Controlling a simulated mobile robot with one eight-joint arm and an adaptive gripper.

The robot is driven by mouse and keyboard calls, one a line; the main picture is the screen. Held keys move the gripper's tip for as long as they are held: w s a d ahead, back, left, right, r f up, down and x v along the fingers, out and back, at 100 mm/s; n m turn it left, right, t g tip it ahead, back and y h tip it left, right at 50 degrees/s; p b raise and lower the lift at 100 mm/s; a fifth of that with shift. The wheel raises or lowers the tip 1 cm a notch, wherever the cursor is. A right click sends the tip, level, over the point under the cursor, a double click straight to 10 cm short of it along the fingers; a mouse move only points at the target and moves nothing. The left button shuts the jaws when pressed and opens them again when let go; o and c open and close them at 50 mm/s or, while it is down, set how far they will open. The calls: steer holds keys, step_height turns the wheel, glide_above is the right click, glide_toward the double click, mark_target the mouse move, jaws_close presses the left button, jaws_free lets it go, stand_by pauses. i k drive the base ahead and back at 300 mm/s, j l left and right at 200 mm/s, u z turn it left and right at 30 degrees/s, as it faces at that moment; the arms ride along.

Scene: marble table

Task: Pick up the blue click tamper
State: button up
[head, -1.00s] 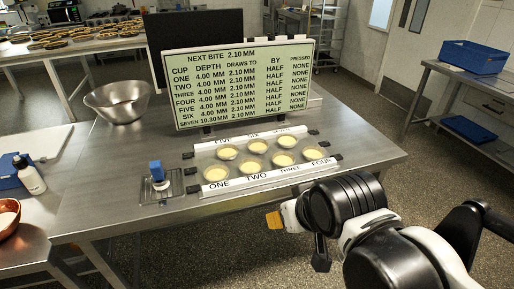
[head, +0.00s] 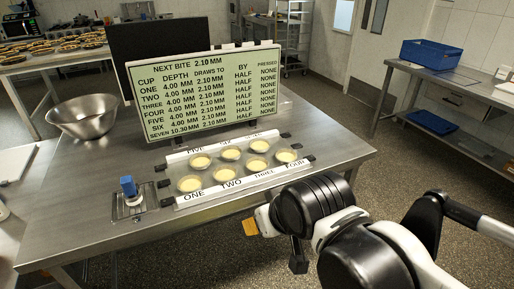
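The blue click tamper (head: 127,187) stands upright on a small metal stand (head: 150,202) at the left front of the steel table, left of the cup tray. It has a blue block-shaped top and a pale lower part. My gripper (head: 274,245) is in front of the table's front edge, well to the right of the tamper and apart from it. Its orange tip points left and a dark part hangs down. Nothing shows held in it, but its fingers are too unclear to tell whether they are open.
A tray (head: 235,190) of several pale-filled cups, labelled by number, lies right of the tamper. A display board (head: 204,92) stands behind it. A steel bowl (head: 84,116) sits at the back left. Bare steel tabletop (head: 75,205) lies left of the tamper. A blue crate (head: 430,53) is far right.

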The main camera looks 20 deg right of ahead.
mark_target(133, 197)
steer(key=i+j+u, duration=0.25)
steer(key=i+j, duration=0.15)
steer(key=j, duration=0.25)
steer(key=i+j+u, duration=0.3)
steer(key=i+j, duration=0.15)
steer(key=j, duration=0.15)
